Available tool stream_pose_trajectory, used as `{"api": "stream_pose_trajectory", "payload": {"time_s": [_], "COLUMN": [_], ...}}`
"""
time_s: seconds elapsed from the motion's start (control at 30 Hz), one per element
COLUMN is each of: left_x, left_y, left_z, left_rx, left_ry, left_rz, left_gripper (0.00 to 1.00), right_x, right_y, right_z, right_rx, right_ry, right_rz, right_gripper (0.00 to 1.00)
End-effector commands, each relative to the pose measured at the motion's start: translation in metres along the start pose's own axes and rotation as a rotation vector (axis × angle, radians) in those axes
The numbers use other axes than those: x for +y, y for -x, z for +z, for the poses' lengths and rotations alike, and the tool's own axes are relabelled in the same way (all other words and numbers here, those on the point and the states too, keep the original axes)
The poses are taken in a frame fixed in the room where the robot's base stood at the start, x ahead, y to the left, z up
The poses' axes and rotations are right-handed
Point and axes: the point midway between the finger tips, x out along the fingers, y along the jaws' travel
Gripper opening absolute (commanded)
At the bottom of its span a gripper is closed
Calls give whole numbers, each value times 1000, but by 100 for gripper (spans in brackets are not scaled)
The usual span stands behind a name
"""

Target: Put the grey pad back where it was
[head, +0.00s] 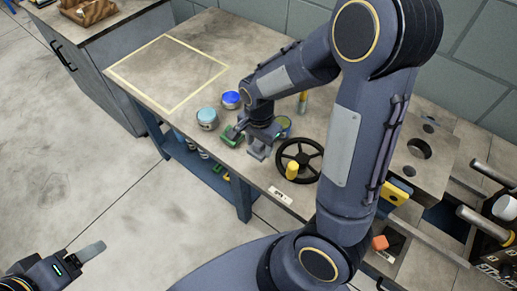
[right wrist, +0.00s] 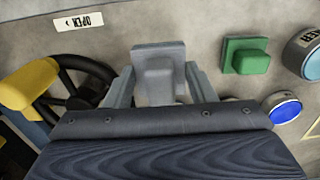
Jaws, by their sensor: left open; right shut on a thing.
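My right gripper (head: 259,148) reaches down over the middle of the workbench. In the right wrist view its two fingers (right wrist: 158,92) are shut on the grey pad (right wrist: 158,60), a light grey block with a smaller raised grip. Whether the pad touches the bench top I cannot tell. In the head view the pad is hard to separate from the grey fingers. My left gripper (head: 80,260) is low at the bottom left, over the floor, open and empty.
A green block (head: 232,136), a teal can (head: 207,118) and a blue-topped can (head: 231,99) stand left of my right gripper. A black handwheel (head: 300,160) with a yellow knob (head: 292,170) is to its right. A pale-outlined rectangle (head: 168,72) on the bench is empty.

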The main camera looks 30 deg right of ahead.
Motion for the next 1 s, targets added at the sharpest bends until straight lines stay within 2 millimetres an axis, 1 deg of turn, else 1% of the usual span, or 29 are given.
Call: {"api": "stream_pose_trajectory", "payload": {"time_s": [0.03, 0.1, 0.27, 0.33, 0.5, 0.53, 0.77, 0.93, 0.97, 1.0], "left_x": [-1, -1, -1, -1, -2, -2, -2, -4, -4, -3], "left_y": [-1, -2, -2, -2, -5, -6, -5, -9, -8, -8], "left_z": [1, 1, 1, 1, 3, 3, 3, 5, 4, 4], "left_rx": [0, 0, 0, 0, 0, 0, 0, 0, 0, 0], "left_ry": [0, 0, 0, 0, 0, 0, 0, 0, 0, 0], "left_rz": [0, 0, 0, 0, 0, 0, 0, 0, 0, 0], "left_gripper": [65, 65, 65, 65, 65, 65, 65, 65, 65, 65], "right_x": [-4, -8, -13, -16, -16, -16, -16, -16, -16, -16], "right_y": [-9, -15, -22, -28, -53, -55, -56, -62, -60, -60], "right_z": [-4, -8, -13, -16, -15, -15, -15, -15, -15, -15], "right_rx": [0, -1, -1, -1, -2, -2, 0, -1, -1, -1], "right_ry": [-2, -1, -1, 0, 1, 1, 1, 1, 1, 1], "right_rz": [3, 2, -1, 1, 3, 2, -2, -2, -2, -2], "right_gripper": [22, 22, 22, 22, 22, 22, 22, 22, 54, 59]}}
